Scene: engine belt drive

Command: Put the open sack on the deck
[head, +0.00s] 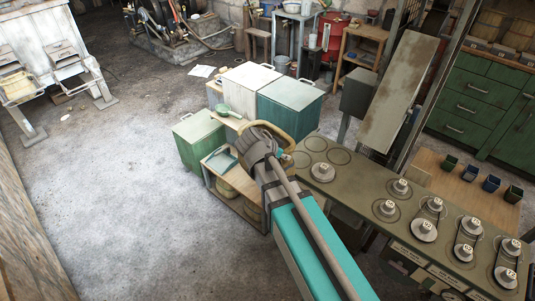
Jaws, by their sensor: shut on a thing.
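My gripper (262,146) is in the middle of the head view, seen from behind. It is shut on a tan thing with a rounded, loop-like rim (287,131). This looks like the open sack, but the gripper and wrist hide most of it. The held thing is in front of the boxes, by the left end of a long olive metal top (345,181), which looks like the deck. I cannot tell whether the sack touches anything. The deck's left end has empty ring marks; several numbered pulleys (402,188) stand farther right, some joined by belts.
A green box (196,142), a white box (246,88) and a teal box (291,100) stand just behind my gripper. A green scoop-like thing (228,110) lies near them. A tilted board (398,92) stands behind the deck. Open floor lies left.

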